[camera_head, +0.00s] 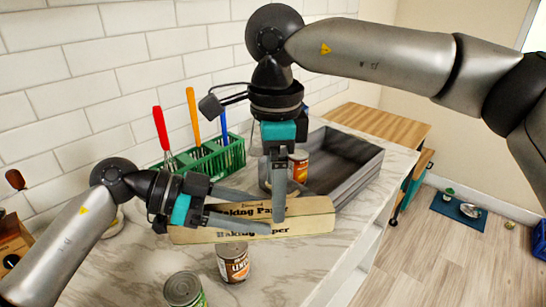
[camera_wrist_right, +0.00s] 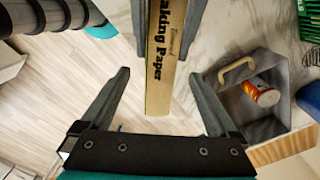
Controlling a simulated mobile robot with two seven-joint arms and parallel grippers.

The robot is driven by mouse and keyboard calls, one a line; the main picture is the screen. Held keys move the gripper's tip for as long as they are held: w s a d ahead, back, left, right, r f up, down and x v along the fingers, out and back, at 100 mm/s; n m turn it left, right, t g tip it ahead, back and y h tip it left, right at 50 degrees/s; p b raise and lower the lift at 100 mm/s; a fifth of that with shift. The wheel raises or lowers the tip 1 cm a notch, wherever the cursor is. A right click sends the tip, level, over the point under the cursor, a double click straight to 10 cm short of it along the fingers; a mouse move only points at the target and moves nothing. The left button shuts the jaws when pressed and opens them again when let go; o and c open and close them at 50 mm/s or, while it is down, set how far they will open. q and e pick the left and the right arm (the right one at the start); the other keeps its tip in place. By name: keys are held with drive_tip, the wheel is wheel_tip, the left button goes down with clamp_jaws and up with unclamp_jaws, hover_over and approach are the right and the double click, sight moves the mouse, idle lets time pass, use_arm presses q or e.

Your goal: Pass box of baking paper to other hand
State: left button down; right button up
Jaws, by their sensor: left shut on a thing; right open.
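The baking paper box (camera_head: 312,217), long and tan with dark lettering, lies sideways in my left gripper (camera_head: 262,213) above the counter. The left fingers are shut on it, around its middle. My right gripper (camera_head: 278,208) hangs from above over the box, with its fingers pointing down. In the right wrist view the right gripper (camera_wrist_right: 160,76) is open, and the box (camera_wrist_right: 165,65) extends from between the left fingers to a free end between the right fingers. Whether the right fingers touch the box cannot be told.
A grey open crate (camera_head: 345,165) with an orange can (camera_head: 299,166) stands behind right. A green rack (camera_head: 215,157) with colored-handled utensils is behind left. Two cans, one brown (camera_head: 233,264) and one green (camera_head: 184,290), stand in front on the marble counter.

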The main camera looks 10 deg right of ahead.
drive_tip(key=shift+f, duration=2.7)
drive_tip(key=shift+c, duration=0.2)
drive_tip(key=c, duration=1.2)
drive_tip(key=o, duration=1.2)
drive_tip(key=shift+o, duration=0.2)
use_arm(q)
drive_tip(key=shift+r, duration=0.15)
use_arm(e)
wheel_tip(320, 180, up, 12)
use_arm(q)
drive_tip(key=a+r, duration=1)
drive_tip(key=r, duration=0.3)
drive_tip(key=shift+a, duration=0.2)
use_arm(e)
drive_tip(key=a+r, duration=0.8)
drive_tip(key=r, duration=0.4)
drive_tip(key=shift+a, duration=0.4)
